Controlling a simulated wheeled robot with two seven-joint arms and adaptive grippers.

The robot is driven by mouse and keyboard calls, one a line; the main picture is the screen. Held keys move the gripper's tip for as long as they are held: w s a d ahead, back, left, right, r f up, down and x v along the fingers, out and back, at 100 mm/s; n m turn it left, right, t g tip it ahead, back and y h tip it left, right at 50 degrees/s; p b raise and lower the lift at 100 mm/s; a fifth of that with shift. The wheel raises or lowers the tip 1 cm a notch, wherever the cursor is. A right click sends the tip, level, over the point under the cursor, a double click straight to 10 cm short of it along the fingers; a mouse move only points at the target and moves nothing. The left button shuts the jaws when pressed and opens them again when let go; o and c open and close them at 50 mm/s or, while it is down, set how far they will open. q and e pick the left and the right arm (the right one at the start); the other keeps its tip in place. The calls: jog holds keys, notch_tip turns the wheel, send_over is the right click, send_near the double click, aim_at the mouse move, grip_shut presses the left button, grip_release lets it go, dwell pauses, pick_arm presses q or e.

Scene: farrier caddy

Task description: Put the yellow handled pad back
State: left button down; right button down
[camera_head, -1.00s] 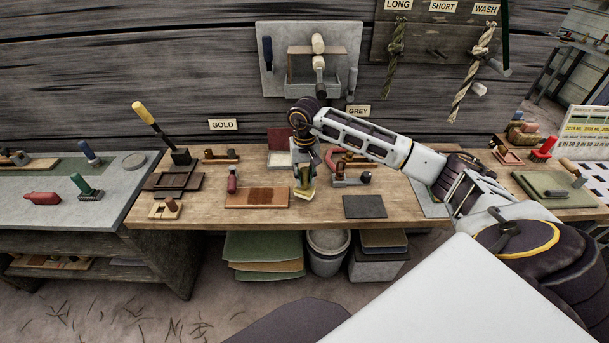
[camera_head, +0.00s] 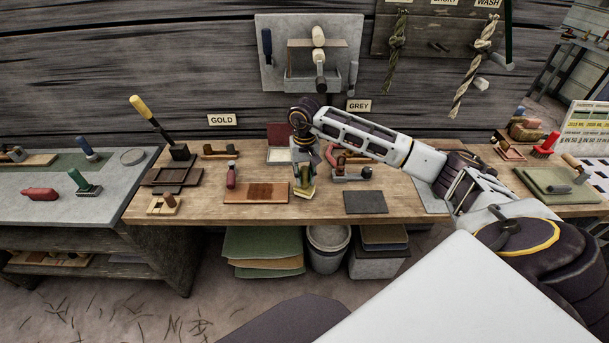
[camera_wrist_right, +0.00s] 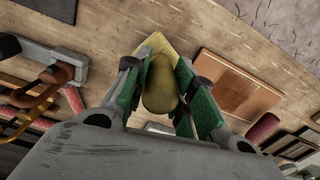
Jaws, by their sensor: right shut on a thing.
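My right gripper (camera_head: 304,180) is shut on the yellow handled pad (camera_head: 304,191), over the wooden bench between the brown mat and the dark grey mat. In the right wrist view, the pad's rounded yellow handle (camera_wrist_right: 160,84) sits between the green-lined fingers of the right gripper (camera_wrist_right: 162,88). A paler yellow base shows behind the handle. I cannot tell whether the pad touches the bench top. My left gripper is not in view.
The brown mat (camera_head: 256,193) lies left of the pad and the dark grey mat (camera_head: 366,202) lies right.

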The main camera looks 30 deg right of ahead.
jog(key=shift+f+b, duration=0.3)
jog(key=shift+f, duration=0.1)
dwell(0.5)
jog(key=c, duration=1.1)
grip_release()
jog(key=shift+r, duration=6)
